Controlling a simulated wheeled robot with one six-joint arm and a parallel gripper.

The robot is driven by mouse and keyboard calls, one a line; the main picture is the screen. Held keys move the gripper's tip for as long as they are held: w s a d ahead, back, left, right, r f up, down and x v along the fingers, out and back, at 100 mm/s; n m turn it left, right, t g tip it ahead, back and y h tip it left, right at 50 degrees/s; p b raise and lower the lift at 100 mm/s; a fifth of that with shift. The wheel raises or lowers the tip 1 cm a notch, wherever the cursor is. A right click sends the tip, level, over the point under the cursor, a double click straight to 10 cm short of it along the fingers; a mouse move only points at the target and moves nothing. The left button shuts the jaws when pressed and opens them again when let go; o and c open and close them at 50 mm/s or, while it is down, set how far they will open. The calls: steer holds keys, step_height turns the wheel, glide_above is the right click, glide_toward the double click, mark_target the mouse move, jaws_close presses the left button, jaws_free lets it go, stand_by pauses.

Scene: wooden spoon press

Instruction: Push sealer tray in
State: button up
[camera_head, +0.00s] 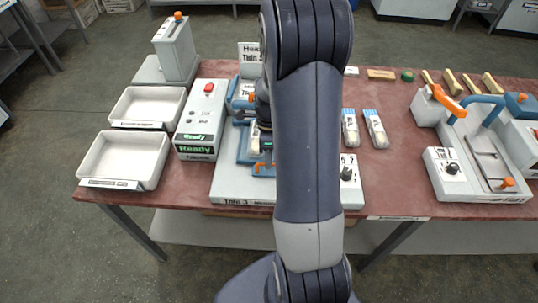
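A light grey machine (439,112) with a blue arched handle and an orange lever stands at the right of the table. It looks like the sealer, but its front label is too small to read surely. A grey flat tray (487,158) with an orange knob (508,182) at its front lies in a slot on the machine's base. I cannot tell how far out the tray sits. My gripper (262,136) is mostly hidden behind my arm, over the blue and grey press (238,191) in the middle, far left of the tray. Its fingers are not clear.
Two white bins (125,159) and a box reading "Ready" (197,133) stand at the left. Two clear packets (375,128) lie between the press and the sealer. Several wooden pieces (381,74) lie along the back. Red table top (395,179) is bare left of the sealer.

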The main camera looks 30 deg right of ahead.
steer(key=shift+r, duration=0.1)
step_height(320, 180, up, 10)
steer(key=w+d, duration=0.1)
steer(key=shift+w+r+b, duration=0.25)
steer(key=shift+w+b, duration=0.1)
steer(key=shift+d+f, duration=0.1)
steer(key=f, duration=0.3)
steer(key=s+a+f, duration=0.1)
steer(key=f, duration=0.3)
steer(key=s+f, duration=0.1)
steer(key=f, duration=0.2)
steer(key=shift+a+f+p, duration=0.2)
steer(key=shift+f+p, duration=0.15)
steer(key=shift+s+a+r, duration=0.1)
steer(key=shift+s+a, duration=0.35)
steer(key=shift+s, duration=0.2)
steer(key=shift+w+d, duration=0.1)
